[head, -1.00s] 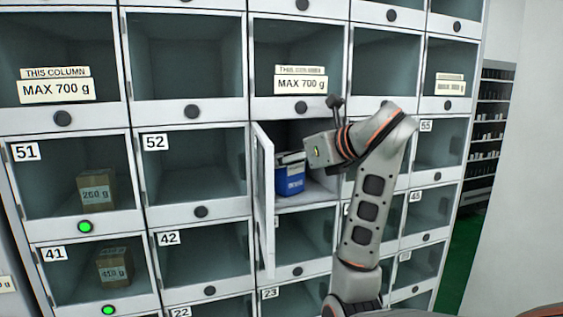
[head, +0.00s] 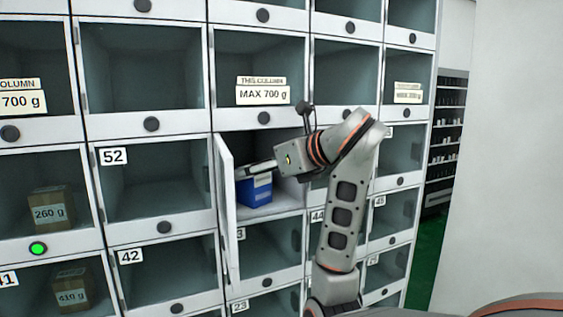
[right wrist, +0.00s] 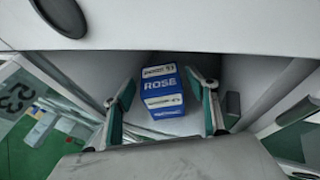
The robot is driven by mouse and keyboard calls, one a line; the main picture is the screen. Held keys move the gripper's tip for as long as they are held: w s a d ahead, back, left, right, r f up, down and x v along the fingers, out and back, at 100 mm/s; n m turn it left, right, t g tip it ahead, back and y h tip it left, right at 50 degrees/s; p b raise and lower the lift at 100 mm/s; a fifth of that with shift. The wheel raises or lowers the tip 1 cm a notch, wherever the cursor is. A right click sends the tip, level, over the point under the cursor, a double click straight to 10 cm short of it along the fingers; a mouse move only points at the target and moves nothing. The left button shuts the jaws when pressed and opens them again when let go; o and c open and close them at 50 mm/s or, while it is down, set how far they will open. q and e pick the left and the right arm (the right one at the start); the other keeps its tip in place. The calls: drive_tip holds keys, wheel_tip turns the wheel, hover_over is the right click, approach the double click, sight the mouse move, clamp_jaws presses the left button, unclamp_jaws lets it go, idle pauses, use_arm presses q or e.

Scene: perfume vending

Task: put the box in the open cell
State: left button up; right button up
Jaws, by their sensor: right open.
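A blue box (head: 254,191) stands inside the open cell (head: 285,200), on its floor. In the right wrist view the box (right wrist: 162,92) has white labels and the word ROSE. My right gripper (head: 260,170) reaches into the cell from the right. In the right wrist view the gripper (right wrist: 165,108) is open, with one finger on each side of the box and a visible gap on both sides. The cell's door (head: 229,212) is swung open to the left. My left gripper is not in view.
Closed cells surround the open one. Cells at the left hold brown boxes marked 260 g (head: 50,213) and 410 g (head: 72,288). A MAX 700 g sign (head: 263,95) is in the cell above. A dark shelf (head: 446,135) stands at the far right.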

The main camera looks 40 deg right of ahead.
drive_tip(key=p+v, duration=0.1)
drive_tip(key=v, duration=0.9)
drive_tip(key=shift+s, duration=0.15)
drive_tip(key=shift+s+f, duration=0.1)
idle(0.3)
